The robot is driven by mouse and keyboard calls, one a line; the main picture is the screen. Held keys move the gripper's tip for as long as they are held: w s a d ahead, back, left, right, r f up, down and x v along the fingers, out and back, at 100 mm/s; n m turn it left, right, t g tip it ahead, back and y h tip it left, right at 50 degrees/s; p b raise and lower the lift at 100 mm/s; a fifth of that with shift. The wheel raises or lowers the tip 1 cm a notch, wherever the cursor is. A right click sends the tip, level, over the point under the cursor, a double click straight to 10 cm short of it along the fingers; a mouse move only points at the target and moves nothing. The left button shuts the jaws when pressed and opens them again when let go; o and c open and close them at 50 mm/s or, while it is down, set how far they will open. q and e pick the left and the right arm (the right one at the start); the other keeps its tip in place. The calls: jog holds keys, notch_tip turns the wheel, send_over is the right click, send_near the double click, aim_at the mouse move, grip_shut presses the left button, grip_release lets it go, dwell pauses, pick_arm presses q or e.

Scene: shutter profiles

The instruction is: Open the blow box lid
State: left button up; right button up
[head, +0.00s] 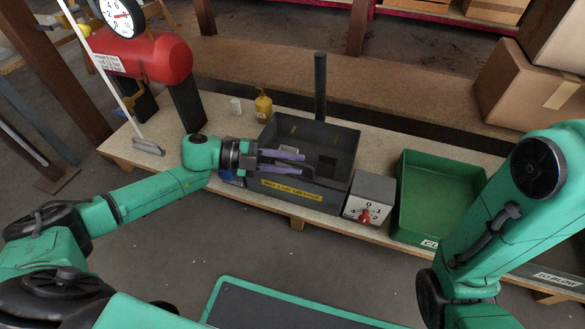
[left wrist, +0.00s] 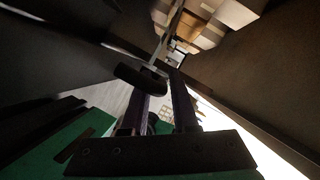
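The blow box (head: 262,196) is a dark grey box with a yellow label on its front, standing on the bench in the head view. Its dark inner walls show from above; I cannot clearly tell a separate lid from them. My left gripper (head: 302,163) reaches in from the left, over the left part of the box. Its two purple-grey fingers are apart, with nothing clearly held between them. In the left wrist view the fingers (left wrist: 160,95) point among dark walls, and a dark rounded bar (left wrist: 141,79) shows at the left finger's tip. My right gripper is out of view.
A grey control box with a red knob (head: 369,198) and a green tray (head: 440,190) stand right of the blow box. A yellow bottle (head: 263,106), white cup (head: 236,107) and dark post (head: 320,85) stand behind. A red tank (head: 160,60) is at the left.

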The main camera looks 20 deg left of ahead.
pick_arm(q)
jog(key=shift+d, duration=0.3)
grip_shut()
jog(key=shift+w+a, duration=0.1)
dwell(1.1)
